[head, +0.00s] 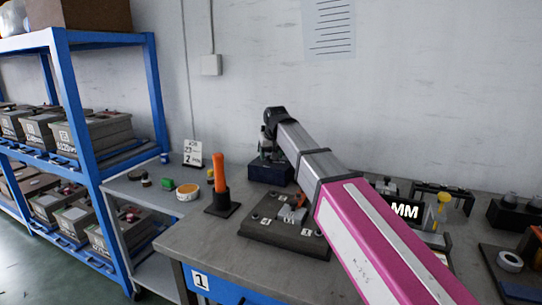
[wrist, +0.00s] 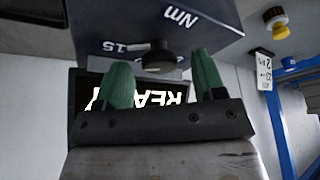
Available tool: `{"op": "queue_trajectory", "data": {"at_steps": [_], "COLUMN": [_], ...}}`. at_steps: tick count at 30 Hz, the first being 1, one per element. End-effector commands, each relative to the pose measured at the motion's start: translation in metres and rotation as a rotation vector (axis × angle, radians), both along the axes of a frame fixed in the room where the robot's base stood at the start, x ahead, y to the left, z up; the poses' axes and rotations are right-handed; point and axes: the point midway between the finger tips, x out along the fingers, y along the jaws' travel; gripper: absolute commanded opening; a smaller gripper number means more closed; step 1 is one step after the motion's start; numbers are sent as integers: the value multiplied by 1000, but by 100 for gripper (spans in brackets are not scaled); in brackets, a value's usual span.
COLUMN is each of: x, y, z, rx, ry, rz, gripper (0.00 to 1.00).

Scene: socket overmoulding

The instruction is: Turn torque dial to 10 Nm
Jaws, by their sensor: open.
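The torque unit is a dark blue box (wrist: 130,25) that fills the top of the wrist view, which looks upside down. It carries the marks "Nm" and "15". Its black round dial (wrist: 158,58) sticks out between the green fingertips of my gripper (wrist: 162,62), with a visible gap on both sides. My gripper is open and holds nothing. I cannot see a pointer on the dial or its setting. In the head view the blue box (head: 270,173) stands at the back of the bench, below my gripper (head: 267,152); the dial cannot be made out there.
A lit screen (wrist: 150,98) shows part of "READY" behind the fingers. An orange-handled tool (head: 219,175) stands left of a dark fixture plate (head: 262,232). A small sign (head: 193,153) and a blue rack (head: 100,185) are farther left.

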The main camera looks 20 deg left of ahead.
Motion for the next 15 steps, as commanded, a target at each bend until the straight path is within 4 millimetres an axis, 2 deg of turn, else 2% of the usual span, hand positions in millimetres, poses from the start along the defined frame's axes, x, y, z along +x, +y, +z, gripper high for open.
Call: {"op": "queue_trajectory", "data": {"at_steps": [10, 11, 12, 15], "x": [1, 1, 1, 1], "y": [1, 1, 1, 1], "z": [-3, -3, -3, -3], "rx": [0, 0, 0, 0], "ry": [0, 0, 0, 0], "rz": [0, 0, 0, 0], "gripper": [63, 57, 44, 14]}}
